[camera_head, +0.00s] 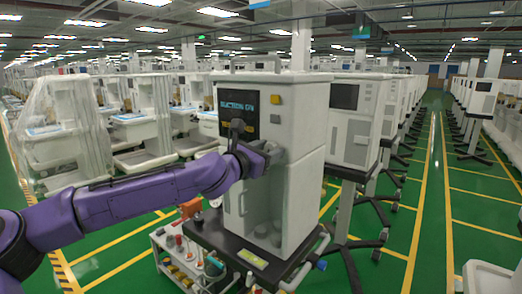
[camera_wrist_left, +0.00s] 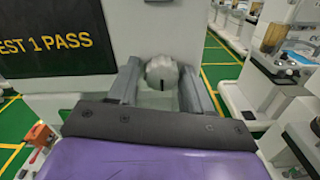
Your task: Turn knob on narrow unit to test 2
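The narrow unit (camera_head: 312,190) is a tall white cabinet on a dark cart in the middle of the head view. Its dark screen (camera_head: 234,97) is partly covered by my arm; in the left wrist view the screen (camera_wrist_left: 45,45) reads "EST 1 PASS", cut off at the left. The knob (camera_wrist_left: 162,72) is round and grey with a dark mark low on its face. My left gripper (camera_wrist_left: 163,80) has one finger on each side of the knob, very close to it; firm contact cannot be made out. In the head view my left gripper (camera_head: 277,155) hides the knob. My right gripper is not in view.
Yellow (camera_head: 276,99) and grey buttons sit on the unit's upper front. A low trolley (camera_head: 180,262) with small items stands left of its cart. Another white unit (camera_head: 352,125) stands close at the right. Green aisle floor (camera_head: 430,200) is free further right.

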